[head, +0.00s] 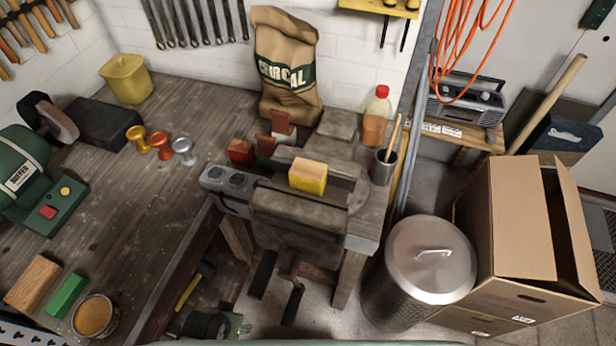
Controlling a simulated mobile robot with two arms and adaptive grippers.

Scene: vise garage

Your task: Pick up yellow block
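A yellow block (308,181) with a pale wooden-looking top rests at the top of the grey metal vise (300,207), near its jaws. I cannot tell whether the jaws touch or clamp it. The vise is mounted at the right end of the wooden workbench (125,195). Neither of my grippers can be made out in the head view.
Red and green blocks and a charcoal bag (287,65) are behind. A metal bin (428,262) and cardboard box (515,230) stand right.

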